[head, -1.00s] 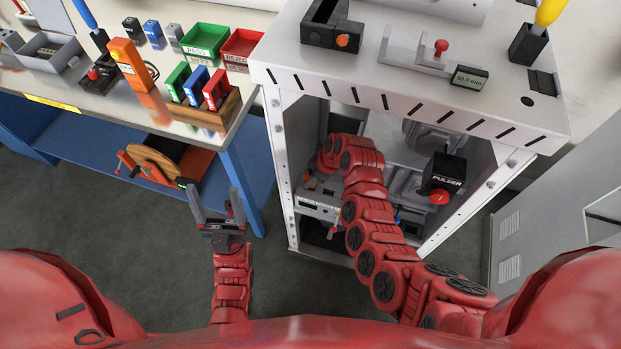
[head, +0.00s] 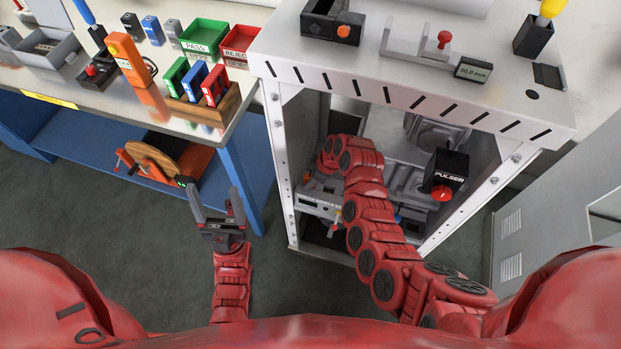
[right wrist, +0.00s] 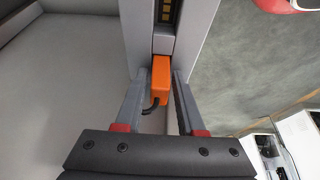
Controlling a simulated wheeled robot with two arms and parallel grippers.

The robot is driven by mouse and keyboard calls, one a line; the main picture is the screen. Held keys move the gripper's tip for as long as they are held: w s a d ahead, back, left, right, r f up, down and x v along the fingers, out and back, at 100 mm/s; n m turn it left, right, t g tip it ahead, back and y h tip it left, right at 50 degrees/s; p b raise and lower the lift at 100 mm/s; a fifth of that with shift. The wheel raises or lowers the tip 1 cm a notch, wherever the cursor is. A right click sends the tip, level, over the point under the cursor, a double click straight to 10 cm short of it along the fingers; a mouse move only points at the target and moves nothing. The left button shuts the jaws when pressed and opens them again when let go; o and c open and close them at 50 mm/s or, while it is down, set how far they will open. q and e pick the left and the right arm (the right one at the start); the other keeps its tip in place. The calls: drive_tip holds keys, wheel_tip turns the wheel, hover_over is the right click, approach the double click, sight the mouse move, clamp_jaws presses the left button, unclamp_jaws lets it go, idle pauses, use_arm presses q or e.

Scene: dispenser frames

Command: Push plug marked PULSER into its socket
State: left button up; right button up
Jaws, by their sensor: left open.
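In the right wrist view, an orange plug (right wrist: 160,80) with a black cable lies between the fingers of my right gripper (right wrist: 162,78). Its far end is close to a dark slot strip in a grey post (right wrist: 165,12). No marking is readable on the plug, and whether the fingers press on it is unclear. In the head view my right arm reaches into the open cabinet (head: 283,150), which hides that gripper and the plug. A black box marked PULSER (head: 449,168) with a red knob is at the cabinet's right side. My left gripper (head: 216,207) is open and empty, beside the blue bench.
The cabinet top (head: 400,75) carries a small gauge with a display. The bench at left holds green PASS (head: 204,35) and red REJECT (head: 240,42) bins and a wooden rack (head: 205,105). A grey cabinet (head: 540,215) stands at right. Floor between is clear.

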drive_tip(key=shift+o, duration=1.2)
drive_tip(key=shift+d+r, duration=0.2)
drive_tip(key=shift+r, duration=0.35)
drive_tip(key=v, duration=1.1)
drive_tip(key=shift+p, duration=0.45)
